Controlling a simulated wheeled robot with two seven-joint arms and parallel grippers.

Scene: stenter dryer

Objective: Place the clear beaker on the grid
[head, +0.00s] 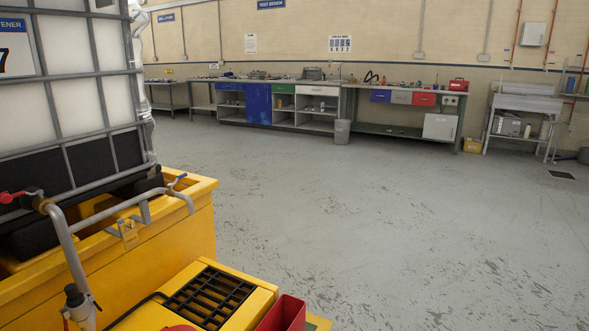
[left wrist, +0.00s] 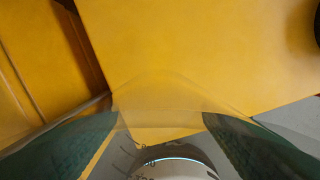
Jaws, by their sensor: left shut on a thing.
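My left gripper (left wrist: 160,120) shows in the left wrist view as two dark green fingers. It is shut on the clear beaker (left wrist: 157,100), whose see-through wall lies between the fingers, with dark graduation marks near the bottom of the picture. Yellow surfaces show through and beyond the beaker. The black grid (head: 210,294) is set in the top of a yellow unit at the bottom of the head view. The grid's bars look bare. Neither gripper shows in the head view, so I cannot tell how far the beaker is from the grid.
A red open container (head: 283,314) stands right of the grid. A grey pipe with valves (head: 72,255) rises left of it. Behind is a yellow tub (head: 165,247) under a caged white tank (head: 70,95). Grey floor (head: 390,220) is open to the right, with workbenches along the far wall.

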